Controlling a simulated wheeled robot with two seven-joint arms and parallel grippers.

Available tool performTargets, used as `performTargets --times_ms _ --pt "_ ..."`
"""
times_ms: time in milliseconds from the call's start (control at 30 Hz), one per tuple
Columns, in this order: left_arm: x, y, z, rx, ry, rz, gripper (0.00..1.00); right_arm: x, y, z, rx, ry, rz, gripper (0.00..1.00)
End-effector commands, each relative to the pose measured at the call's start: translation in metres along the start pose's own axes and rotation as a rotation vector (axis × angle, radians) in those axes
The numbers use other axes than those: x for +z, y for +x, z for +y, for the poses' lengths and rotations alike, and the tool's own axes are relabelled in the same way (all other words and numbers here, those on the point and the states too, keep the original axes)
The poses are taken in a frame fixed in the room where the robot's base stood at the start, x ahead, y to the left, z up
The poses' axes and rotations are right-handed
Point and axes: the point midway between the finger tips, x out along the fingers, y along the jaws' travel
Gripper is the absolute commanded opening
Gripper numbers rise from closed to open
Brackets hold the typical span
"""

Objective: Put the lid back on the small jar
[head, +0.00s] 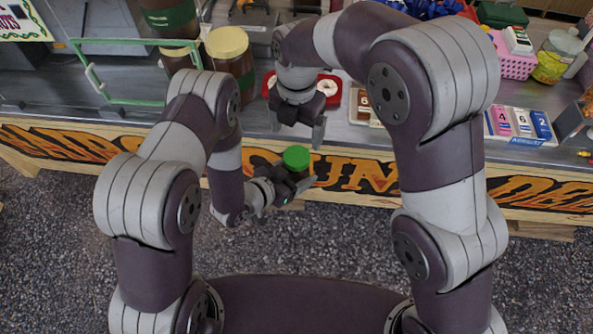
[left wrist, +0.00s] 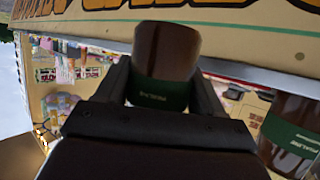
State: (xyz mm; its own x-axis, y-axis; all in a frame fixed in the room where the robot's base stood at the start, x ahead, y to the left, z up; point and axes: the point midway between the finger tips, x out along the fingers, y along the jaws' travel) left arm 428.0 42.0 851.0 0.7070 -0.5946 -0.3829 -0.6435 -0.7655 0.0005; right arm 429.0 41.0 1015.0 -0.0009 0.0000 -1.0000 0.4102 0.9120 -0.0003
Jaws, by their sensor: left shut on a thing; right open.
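The small jar (left wrist: 166,55) is brown with a dark green label and sits between the fingers of my left gripper (head: 296,180), which is shut on it. In the head view a bright green round lid (head: 296,156) shows on top at that gripper, in front of the counter. The jar body below it is mostly hidden there. I cannot tell how firmly the lid is seated. The lid end of the jar is hidden in the left wrist view. My right gripper (head: 297,124) is open and empty, above and behind the green lid, with its fingers pointing down.
The counter (head: 255,120) runs behind both grippers, with a painted front board (head: 370,177). A large jar with a cream lid (head: 227,41) stands on it at left, near a green frame (head: 135,41). A red tray (head: 333,99) lies behind the right gripper. Number cards (head: 522,124) stand at right.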

Motion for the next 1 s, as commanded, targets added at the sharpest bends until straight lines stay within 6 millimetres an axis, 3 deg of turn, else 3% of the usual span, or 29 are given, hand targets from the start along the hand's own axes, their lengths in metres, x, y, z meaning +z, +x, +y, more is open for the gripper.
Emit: performTargets --times_ms 267,700,1000 --pt "-0.001 0.0 0.0 0.0 0.001 0.002 0.0 0.0 0.004 0.0 -0.001 0.003 0.001 0.88" --pt "-0.001 0.0 0.0 0.0 0.001 0.002 0.0 0.0 0.068 0.0 -0.003 0.004 0.002 0.88" --pt "-0.001 0.0 0.0 0.0 0.001 0.002 0.0 0.0 0.08 0.0 0.0 0.004 0.0 0.88"
